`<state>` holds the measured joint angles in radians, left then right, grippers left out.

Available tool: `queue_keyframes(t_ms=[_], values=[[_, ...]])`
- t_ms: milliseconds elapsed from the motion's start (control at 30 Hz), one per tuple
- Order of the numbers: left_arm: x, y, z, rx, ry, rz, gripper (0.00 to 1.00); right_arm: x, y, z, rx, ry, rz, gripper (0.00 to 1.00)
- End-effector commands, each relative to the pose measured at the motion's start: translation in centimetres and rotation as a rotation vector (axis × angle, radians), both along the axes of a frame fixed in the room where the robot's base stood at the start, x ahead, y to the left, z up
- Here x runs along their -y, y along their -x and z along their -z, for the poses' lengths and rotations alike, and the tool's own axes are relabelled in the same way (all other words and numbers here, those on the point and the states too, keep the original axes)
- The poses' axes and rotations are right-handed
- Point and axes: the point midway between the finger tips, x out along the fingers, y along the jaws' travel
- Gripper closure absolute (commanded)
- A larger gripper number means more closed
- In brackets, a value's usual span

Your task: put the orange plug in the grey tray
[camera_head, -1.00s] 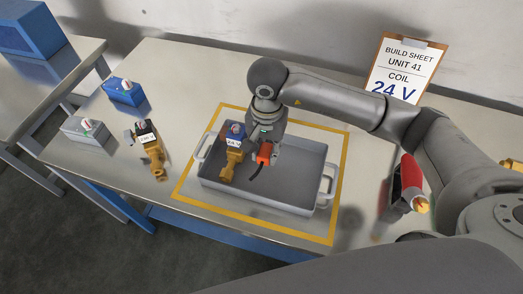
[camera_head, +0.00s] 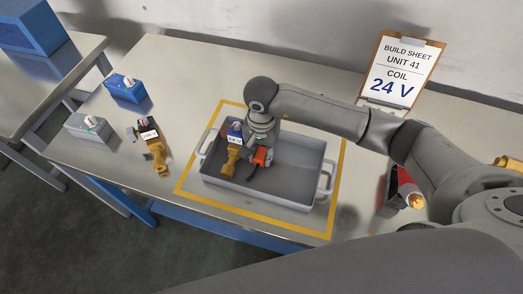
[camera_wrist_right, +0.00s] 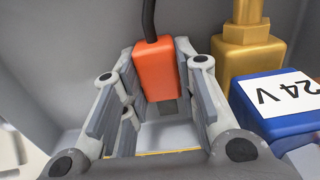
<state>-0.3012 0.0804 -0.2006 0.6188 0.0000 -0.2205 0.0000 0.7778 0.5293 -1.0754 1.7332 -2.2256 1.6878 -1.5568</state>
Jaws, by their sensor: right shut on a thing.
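The orange plug (camera_head: 262,157), a small block with a black cable, is between the fingers of my right gripper (camera_head: 260,152). In the right wrist view the plug (camera_wrist_right: 155,70) sits between both finger pads, cable pointing away. The right gripper (camera_wrist_right: 158,95) is shut on it. It is inside the outline of the grey tray (camera_head: 270,193), low over the tray floor; I cannot tell whether the plug touches the floor. A brass valve with a blue coil (camera_head: 234,138) marked 24 V lies in the tray, left of the plug. My left gripper is not in view.
A yellow outline (camera_head: 255,222) surrounds the tray. To the left are another brass valve (camera_head: 155,150), a blue box (camera_head: 125,90) and a grey box (camera_head: 87,128). A build sheet (camera_head: 405,70) stands at the back. The tray's right side is bare.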

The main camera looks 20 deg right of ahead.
Motion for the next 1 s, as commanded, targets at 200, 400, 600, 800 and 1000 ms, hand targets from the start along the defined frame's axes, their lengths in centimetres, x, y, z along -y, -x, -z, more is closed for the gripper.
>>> queue_keyframes(t_ms=[200,400,600,800,1000], values=[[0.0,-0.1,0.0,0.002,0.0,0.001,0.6,0.0,0.0,0.0,0.0,0.0,0.0,0.63],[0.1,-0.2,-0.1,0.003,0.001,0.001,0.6,0.0,0.0,-0.1,0.0,0.0,0.0,0.63],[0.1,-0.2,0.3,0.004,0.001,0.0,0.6,0.0,-0.2,-1.8,0.006,-0.001,-0.001,0.63],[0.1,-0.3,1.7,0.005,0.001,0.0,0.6,0.0,-0.2,-6.3,0.007,-0.001,-0.002,0.63],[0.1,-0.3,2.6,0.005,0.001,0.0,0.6,0.0,-0.1,-10.0,0.006,0.0,-0.001,0.63]])
